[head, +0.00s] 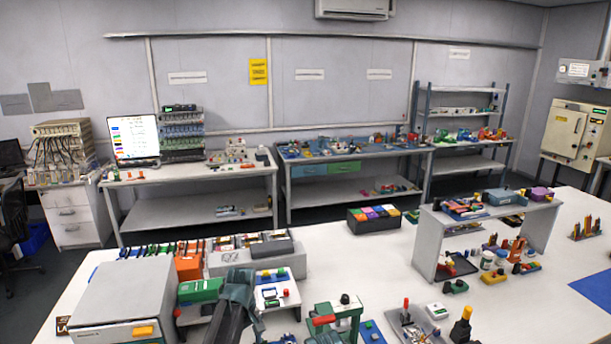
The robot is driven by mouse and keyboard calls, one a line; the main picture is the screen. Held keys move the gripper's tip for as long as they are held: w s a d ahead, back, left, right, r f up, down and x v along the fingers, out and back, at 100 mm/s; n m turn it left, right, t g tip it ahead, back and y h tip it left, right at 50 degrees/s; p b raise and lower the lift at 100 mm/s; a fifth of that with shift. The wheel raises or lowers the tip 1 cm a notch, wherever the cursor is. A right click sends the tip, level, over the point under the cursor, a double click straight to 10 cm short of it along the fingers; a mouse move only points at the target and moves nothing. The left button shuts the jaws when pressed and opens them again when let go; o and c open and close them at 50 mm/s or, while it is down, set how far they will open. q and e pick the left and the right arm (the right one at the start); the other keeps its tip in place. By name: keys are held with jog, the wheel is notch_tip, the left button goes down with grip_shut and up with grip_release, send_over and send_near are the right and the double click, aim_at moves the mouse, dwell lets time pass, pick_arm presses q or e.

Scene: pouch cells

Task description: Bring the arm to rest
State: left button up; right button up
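A dark grey-green jointed shape, which looks like a bent link of one of my arms, rises from the bottom edge left of centre in the head view. It stands in front of the white bench (352,272) and partly hides the small devices behind it. I see no fingertips on it. Neither my left nor my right gripper shows in this view, so I cannot see whether either holds anything.
A grey box-shaped machine (125,295) stands at the bench's left front. A green press with a red handle (335,318) stands at front centre. A grey raised shelf (487,222) stands at right. Bare bench lies around the black tray of coloured packs (372,217).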

pick_arm(q)
jog(key=s+d+f+m+b, duration=0.3)
jog(key=s+d+f+m, duration=0.1)
jog(key=s, duration=0.5)
jog(key=s+d+f+m+b, duration=0.3)
jog(key=s+d+m, duration=0.3)
jog(key=s+m, duration=0.2)
jog(key=shift+s+d+f+m+y, duration=0.3)
jog(key=shift+s+d+f, duration=0.1)
jog(key=shift+s, duration=0.75)
pick_arm(e)
notch_tip(320, 180, down, 8)
